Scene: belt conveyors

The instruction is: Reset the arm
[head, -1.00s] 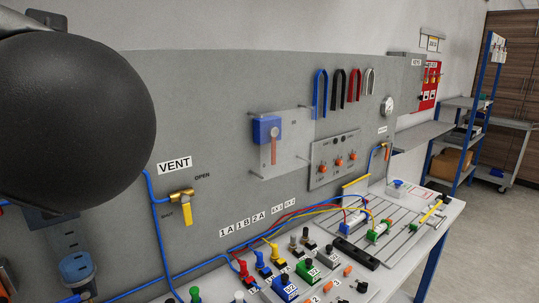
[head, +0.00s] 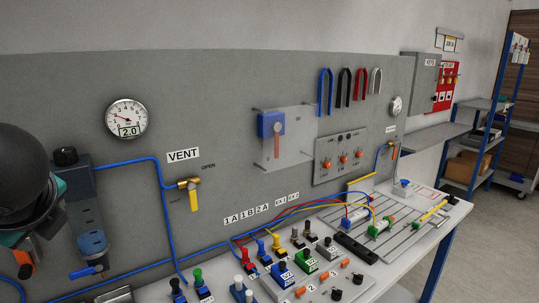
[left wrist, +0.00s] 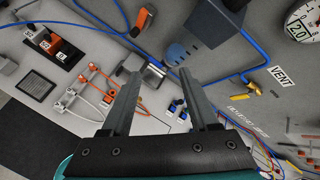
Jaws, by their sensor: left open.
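My left arm (head: 22,175) shows at the left edge of the head view as a rounded black link with a teal band below it. In the left wrist view, my left gripper (left wrist: 160,74) has two grey fingers spread apart with nothing between them. Beyond the fingertips are the board and the bench top, with a grey block and hoses. I cannot make out the left fingertips in the head view. My right arm and gripper are in neither view.
A grey wall board (head: 225,120) carries a round gauge (head: 127,118), a yellow vent valve (head: 193,194) and blue hose. A blue-grey filter unit (head: 88,215) stands close beside my left arm. The bench (head: 410,262) holds several coloured valves, hoses and cylinders.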

